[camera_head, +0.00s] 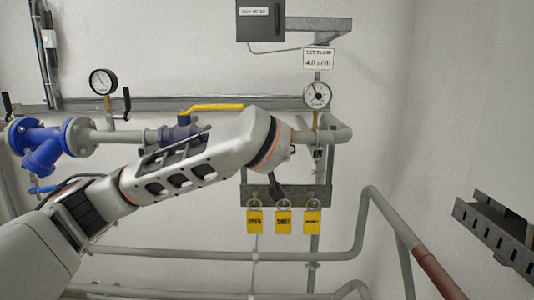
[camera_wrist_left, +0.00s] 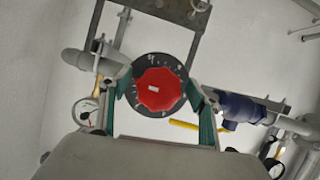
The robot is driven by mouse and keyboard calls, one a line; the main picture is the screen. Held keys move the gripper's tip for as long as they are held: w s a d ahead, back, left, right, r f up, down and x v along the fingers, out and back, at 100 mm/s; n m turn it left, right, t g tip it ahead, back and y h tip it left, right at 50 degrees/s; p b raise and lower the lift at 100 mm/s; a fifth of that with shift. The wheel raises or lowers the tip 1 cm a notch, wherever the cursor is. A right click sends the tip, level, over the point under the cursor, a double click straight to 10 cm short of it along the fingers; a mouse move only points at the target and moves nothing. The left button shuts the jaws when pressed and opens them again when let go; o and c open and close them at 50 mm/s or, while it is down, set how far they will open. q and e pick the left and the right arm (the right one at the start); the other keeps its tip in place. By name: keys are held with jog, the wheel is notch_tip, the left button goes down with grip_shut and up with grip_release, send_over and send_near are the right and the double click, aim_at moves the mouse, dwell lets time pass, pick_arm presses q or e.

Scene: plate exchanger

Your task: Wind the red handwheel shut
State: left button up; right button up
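The red handwheel (camera_wrist_left: 159,90) shows in the left wrist view, face on, with a lobed edge, a small white label and a dark round body behind it. In the head view my left arm hides it. My left gripper (camera_wrist_left: 157,98) is open, its green-padded fingers standing to the left and right of the wheel. I see a gap on both sides, but cannot tell how deep the fingertips reach along the rim. In the head view the gripper is mostly hidden behind my wrist. My right gripper is in neither view.
A yellow lever valve (camera_head: 212,108) sits just behind my arm. Round gauges (camera_head: 317,95) (camera_head: 103,82), a blue strainer (camera_head: 42,142) and several yellow tags (camera_head: 283,222) are close by. Grey pipes (camera_head: 225,254) run below. A bracket (camera_head: 497,236) juts in at right.

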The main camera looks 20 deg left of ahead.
pick_arm(q)
jog(key=v, duration=1.2)
dwell(0.4)
